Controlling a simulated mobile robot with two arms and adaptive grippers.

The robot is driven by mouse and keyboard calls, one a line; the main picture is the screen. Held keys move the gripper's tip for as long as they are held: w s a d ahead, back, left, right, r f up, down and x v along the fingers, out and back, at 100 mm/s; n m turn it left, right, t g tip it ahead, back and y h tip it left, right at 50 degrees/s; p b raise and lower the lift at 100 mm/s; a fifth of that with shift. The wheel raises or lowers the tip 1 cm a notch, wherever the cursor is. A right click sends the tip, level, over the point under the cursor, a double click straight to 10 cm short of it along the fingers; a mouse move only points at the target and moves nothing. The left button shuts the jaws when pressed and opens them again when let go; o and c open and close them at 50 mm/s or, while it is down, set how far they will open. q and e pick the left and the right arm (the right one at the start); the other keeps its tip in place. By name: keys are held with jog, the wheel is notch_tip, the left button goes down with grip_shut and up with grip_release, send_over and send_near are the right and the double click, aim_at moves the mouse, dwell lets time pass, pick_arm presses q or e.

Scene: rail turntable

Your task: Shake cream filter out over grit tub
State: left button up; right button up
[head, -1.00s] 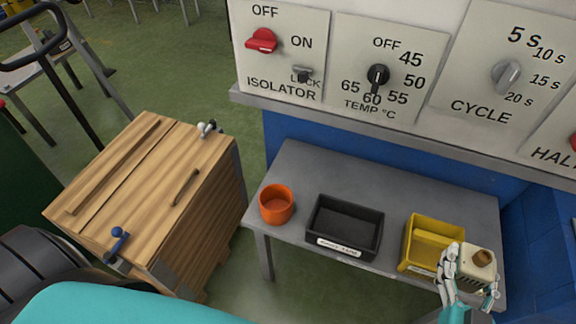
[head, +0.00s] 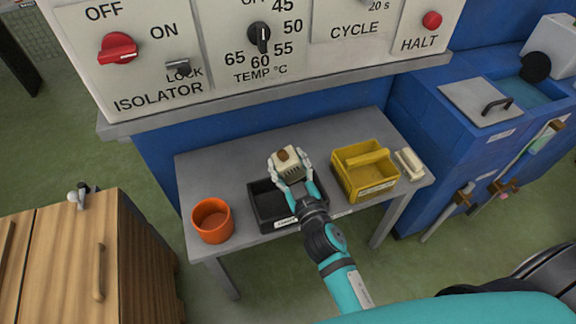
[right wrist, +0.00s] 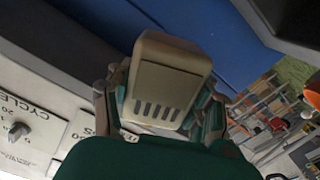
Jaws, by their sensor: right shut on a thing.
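The filter hides part of the tub's inside. My left gripper is not in view.
An orange pot (head: 212,220) stands left of the tub. A yellow caddy (head: 364,171) and a cream block (head: 409,164) stand to the right on the grey table (head: 230,165). A control panel (head: 210,45) overhangs behind. A wooden cabinet (head: 65,260) is at the left.

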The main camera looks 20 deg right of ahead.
jog(key=n, duration=0.4)
jog(key=shift+r, duration=0.2)
jog(key=n+p, duration=0.1)
jog(key=n, duration=0.1)
jog(key=n+p, duration=0.1)
jog(key=n, duration=0.1)
jog(key=n+p, duration=0.1)
jog(key=n, duration=0.1)
jog(key=shift+d+r+n, duration=0.2)
jog(key=shift+r+n, duration=0.1)
jog(key=shift+r, duration=0.05)
jog(key=shift+n+p, duration=0.4)
jog(key=shift+n, duration=0.6)
jog(key=n+p, duration=0.1)
jog(key=n, duration=0.4)
jog(key=shift+n, duration=0.3)
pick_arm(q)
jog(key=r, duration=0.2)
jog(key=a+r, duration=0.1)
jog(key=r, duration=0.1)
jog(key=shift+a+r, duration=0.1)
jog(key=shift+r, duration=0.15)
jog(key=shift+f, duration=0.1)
pick_arm(e)
jog(key=shift+f, duration=0.1)
